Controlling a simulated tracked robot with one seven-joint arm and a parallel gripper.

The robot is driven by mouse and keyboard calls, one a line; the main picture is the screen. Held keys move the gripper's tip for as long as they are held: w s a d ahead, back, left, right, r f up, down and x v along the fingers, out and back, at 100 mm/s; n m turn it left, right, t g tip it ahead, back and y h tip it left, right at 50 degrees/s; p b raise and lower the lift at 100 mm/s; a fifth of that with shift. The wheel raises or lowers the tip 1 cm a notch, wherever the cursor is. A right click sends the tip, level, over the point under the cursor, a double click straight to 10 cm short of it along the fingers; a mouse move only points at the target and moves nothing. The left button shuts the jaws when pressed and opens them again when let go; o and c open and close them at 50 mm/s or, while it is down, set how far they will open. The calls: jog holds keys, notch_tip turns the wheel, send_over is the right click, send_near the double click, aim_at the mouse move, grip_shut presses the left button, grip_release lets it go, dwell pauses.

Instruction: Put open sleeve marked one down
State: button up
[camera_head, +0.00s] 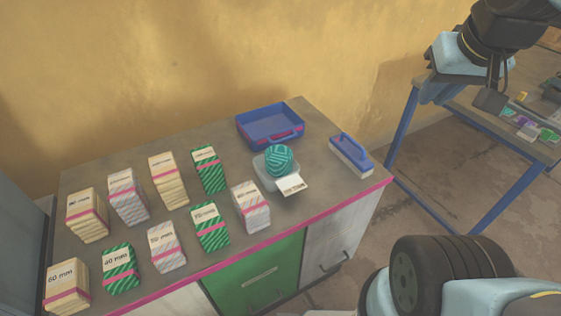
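I cannot make out an open sleeve marked one in this view. My arm shows at the upper right, with a dark block (490,99) hanging at its end over the blue-legged table, which seems to be part of my gripper. Its fingertips are not clear, so I cannot tell whether it is open or shut or holds anything. Several banded packs with white labels stand in two rows on the grey cabinet top (300,217). They include a cream pack (67,292) marked 60 mm and a green striped pack (121,272) marked 40 mm.
A blue tray (270,112), a teal twine ball (279,160) on a grey dish with a white card (291,185), and a blue-handled brush (351,156) occupy the cabinet's right side. The blue-legged table (470,122) holds small coloured items (521,118). Floor lies between.

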jog(key=w+a+f+n+g, duration=0.1)
jog(key=w+a+f+n, duration=0.1)
jog(key=w+a+f, duration=0.35)
jog(key=w+a+f+n+g, duration=0.1)
jog(key=w+a+f+g, duration=0.15)
jog(key=a, duration=0.65)
jog(key=w+a+f+n+g, duration=0.1)
jog(key=w+a+f+n, duration=0.15)
jog(key=w+a, duration=0.4)
jog(key=s+a+f+g, duration=0.1)
jog(key=s+a+f, duration=0.2)
jog(key=a+f, duration=0.65)
jog(key=shift+n, duration=0.35)
jog(key=f, duration=0.7)
jog(key=shift+a, duration=0.4)
jog(key=shift+s+f, duration=0.2)
jog(key=shift+f, duration=2.45)
grip_shut()
